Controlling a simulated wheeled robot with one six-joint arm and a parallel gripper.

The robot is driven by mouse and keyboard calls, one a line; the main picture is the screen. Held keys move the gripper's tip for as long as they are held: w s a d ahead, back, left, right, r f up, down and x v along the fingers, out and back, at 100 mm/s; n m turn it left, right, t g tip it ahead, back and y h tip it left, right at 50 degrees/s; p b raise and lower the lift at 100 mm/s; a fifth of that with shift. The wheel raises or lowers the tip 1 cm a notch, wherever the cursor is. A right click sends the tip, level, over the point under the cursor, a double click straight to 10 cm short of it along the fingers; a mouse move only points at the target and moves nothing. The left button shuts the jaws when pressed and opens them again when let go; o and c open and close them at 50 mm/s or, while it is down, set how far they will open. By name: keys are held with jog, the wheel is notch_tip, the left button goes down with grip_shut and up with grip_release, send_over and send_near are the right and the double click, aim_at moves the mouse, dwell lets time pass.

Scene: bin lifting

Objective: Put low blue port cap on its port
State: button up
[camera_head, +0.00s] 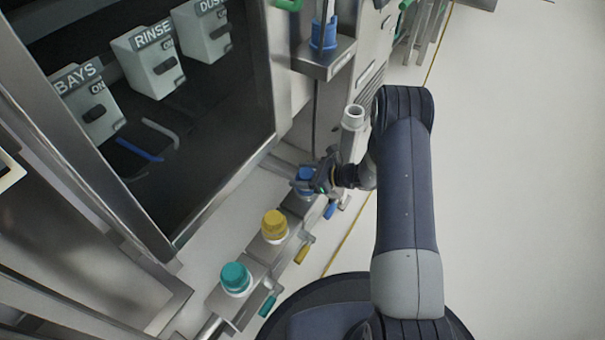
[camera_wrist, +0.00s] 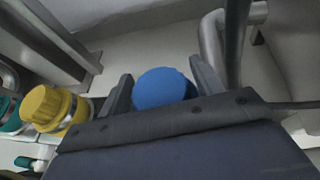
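The low blue cap (camera_head: 305,176) is at the far end of the low row of ports, over the blue-tagged port block (camera_head: 297,205). My gripper (camera_head: 308,186) reaches it from the right, with its fingers around the cap. In the wrist view the round blue cap (camera_wrist: 163,88) fills the space between my two fingers (camera_wrist: 162,84), which appear to touch its sides. The port under the cap is hidden, so I cannot tell whether the cap is seated or just above it.
A yellow cap (camera_head: 274,225) and a teal cap (camera_head: 236,277) sit on the nearer ports. A higher blue fitting (camera_head: 323,33) stands on a metal shelf. The dark-windowed cabinet (camera_head: 150,110) is to the left. Open floor (camera_head: 510,170) lies right.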

jog(key=shift+o, duration=1)
jog(key=shift+s+d+r, duration=0.1)
jog(key=shift+d+r, duration=0.05)
jog(key=shift+d, duration=0.05)
jog(key=p+v, duration=0.4)
jog(key=v, duration=0.6)
jog(key=shift+s, duration=0.1)
jog(key=b+x, duration=0.4)
jog(key=x, duration=0.6)
jog(key=shift+w+a+f, duration=0.2)
jog(key=shift+a, duration=0.05)
jog(key=shift+r, duration=0.35)
